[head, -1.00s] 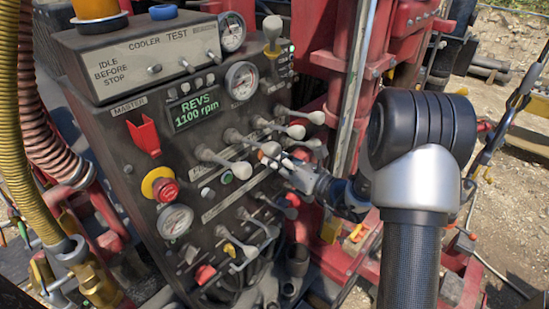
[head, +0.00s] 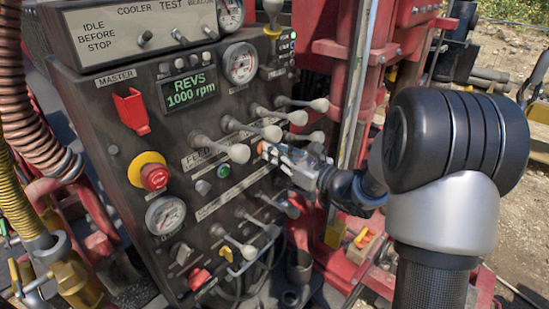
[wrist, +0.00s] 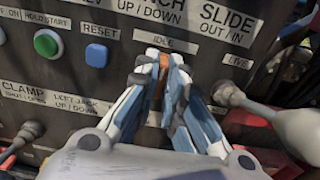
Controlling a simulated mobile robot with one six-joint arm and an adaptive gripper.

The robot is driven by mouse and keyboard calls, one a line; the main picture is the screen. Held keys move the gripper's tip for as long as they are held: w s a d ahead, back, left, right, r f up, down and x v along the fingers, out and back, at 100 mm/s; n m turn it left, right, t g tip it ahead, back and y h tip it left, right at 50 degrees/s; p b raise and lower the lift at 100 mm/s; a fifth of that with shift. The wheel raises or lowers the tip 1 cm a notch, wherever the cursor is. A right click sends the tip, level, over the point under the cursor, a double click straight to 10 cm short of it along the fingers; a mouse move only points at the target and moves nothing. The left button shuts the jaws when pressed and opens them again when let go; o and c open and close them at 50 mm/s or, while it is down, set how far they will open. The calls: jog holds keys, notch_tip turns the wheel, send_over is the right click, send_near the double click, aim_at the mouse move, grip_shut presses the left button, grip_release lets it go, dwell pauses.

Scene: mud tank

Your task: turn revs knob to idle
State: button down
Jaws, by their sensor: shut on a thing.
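My gripper (head: 272,152) is at the control panel, right of the white FEED lever. It also shows in the wrist view (wrist: 162,80), its blue-and-white fingers closed together just below the IDLE label (wrist: 166,46). The revs knob (wrist: 163,66) is between the fingertips; only an orange strip of it shows, and the rest is hidden by the fingers. I cannot read exactly where the knob points. The green display (head: 188,90) reads REVS 1000 rpm.
Several white-knobbed levers (head: 268,131) stick out close around my gripper. A SLIDE lever (wrist: 270,112) is just right of the fingers. Green (wrist: 47,43) and blue (wrist: 96,54) buttons lie to the left. A red stop button (head: 154,177) is farther left.

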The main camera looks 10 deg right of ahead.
jog(key=c, duration=1.7)
grip_release()
jog(key=v, duration=1.2)
